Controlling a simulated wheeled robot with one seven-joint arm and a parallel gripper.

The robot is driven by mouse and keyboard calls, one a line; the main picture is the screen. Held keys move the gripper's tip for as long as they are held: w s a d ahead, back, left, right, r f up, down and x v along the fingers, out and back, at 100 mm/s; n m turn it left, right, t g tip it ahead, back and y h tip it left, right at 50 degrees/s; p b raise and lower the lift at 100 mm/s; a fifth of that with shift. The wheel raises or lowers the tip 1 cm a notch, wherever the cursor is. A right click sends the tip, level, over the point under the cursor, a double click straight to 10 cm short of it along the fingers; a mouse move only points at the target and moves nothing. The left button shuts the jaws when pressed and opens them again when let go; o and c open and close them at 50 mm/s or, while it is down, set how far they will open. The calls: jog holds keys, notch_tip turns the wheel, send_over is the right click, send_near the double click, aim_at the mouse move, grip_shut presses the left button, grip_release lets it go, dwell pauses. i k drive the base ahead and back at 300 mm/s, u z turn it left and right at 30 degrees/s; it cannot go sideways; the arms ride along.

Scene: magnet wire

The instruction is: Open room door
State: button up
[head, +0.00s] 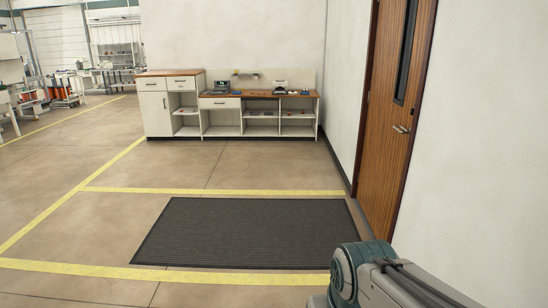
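The room door (390,125) is brown wood with a narrow dark window strip and a dark frame. It stands shut in the white wall on the right. Its metal lever handle (401,128) is on the right part of the door, at mid height. Part of my arm shows at the bottom right, apart from the door and nearer to me. My gripper is not in view.
A dark ribbed mat (250,232) lies on the floor left of the door, ringed by yellow floor lines. A white cabinet with a wooden top (170,105) and a low workbench (260,112) stand against the back wall. The floor between is clear.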

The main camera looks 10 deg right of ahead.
aim_at(384, 153)
jog(key=z, duration=0.2)
jog(key=i, duration=1.55)
jog(key=z, duration=0.65)
jog(key=i, duration=1.65)
jog(key=z, duration=0.35)
